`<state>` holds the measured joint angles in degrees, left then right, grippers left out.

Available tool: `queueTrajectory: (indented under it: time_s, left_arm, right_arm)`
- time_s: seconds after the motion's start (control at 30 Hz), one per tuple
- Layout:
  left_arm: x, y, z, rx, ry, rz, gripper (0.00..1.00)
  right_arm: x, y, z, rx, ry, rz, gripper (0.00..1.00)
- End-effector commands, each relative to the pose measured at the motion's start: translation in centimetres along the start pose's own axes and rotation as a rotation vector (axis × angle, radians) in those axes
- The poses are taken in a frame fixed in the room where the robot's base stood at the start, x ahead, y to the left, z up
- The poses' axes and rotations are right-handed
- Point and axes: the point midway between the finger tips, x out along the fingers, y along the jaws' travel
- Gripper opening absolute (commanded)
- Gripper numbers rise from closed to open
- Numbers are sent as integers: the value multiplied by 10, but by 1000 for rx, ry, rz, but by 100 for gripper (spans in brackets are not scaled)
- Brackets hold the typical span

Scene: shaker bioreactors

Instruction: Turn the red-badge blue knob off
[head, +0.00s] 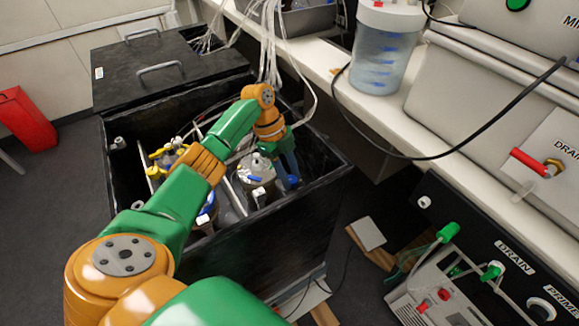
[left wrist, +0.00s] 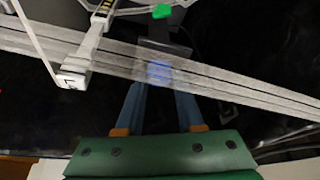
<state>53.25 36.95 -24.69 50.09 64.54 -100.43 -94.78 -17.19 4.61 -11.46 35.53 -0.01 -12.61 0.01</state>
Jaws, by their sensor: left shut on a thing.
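My left gripper (head: 288,172) reaches down into the black open box (head: 262,245) at its right inner side. Its blue-grey fingers are around a small blue knob (head: 293,181), which shows low between them. In the left wrist view the gripper (left wrist: 160,92) points at a blurred blue patch, likely the same knob (left wrist: 158,72), between the fingertips. I cannot make out a red badge on it. The jaws are shut on the knob; its turn angle cannot be read. My right gripper is in neither view.
A glass vessel (head: 257,170) stands in the box beside the gripper, with a yellow-topped one (head: 165,155) further left. Pale rails (left wrist: 235,88) cross close to the fingers. White tubes (head: 272,45) hang behind. A bench with a clear jar (head: 382,50) is at the right.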

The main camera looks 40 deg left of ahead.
Motion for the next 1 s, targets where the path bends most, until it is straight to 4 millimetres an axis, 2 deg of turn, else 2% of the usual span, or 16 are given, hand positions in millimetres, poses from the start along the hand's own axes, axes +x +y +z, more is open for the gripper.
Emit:
queueTrajectory:
  time_s: [0.13,0.17,0.2,0.27,0.57,0.83,1.0]
  left_arm:
    - [1,1,0,0,0,4,0]
    - [1,1,0,0,0,4,42]
    - [1,1,0,0,0,4,53]
    - [1,1,0,0,0,3,67]
    - [-2,0,0,-1,0,0,67]
    - [-54,-1,0,-1,0,-3,67]
    - [-70,0,0,-1,0,1,67]
  right_arm:
    - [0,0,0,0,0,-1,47]
    - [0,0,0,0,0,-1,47]
    - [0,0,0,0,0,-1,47]
    - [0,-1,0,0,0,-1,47]
    - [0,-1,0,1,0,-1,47]
    - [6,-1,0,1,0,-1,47]
    - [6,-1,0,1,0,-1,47]
